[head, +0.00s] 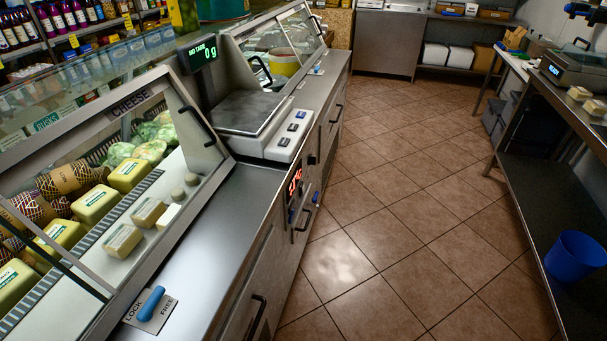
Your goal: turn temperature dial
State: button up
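The refrigerated cheese counter (215,215) runs along the left, with a steel worktop. On its front face a small red lit display (295,183) shows, seen at a steep angle, its digits not readable. Small blue parts sit just below it, one at the left (291,215) and one at the right (315,198). A dark knob (312,159) sticks out a little further back. I cannot tell which of these is the temperature dial or how it is set. My gripper is not in view.
A blue lever (152,303) sits on a LOCK/FREE plate on the worktop. A scale (250,112) reads 0 g. Black drawer handles (258,315) stick out into the aisle. The tiled floor (400,200) is clear. A right-hand bench holds a blue bucket (576,257) on its lower shelf.

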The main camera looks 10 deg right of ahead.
aim_at(312, 159)
jog(key=z, duration=2.75)
jog(key=u, duration=2.75)
jog(key=i+l, duration=0.15)
jog(key=i, duration=0.25)
jog(key=l+z, duration=0.05)
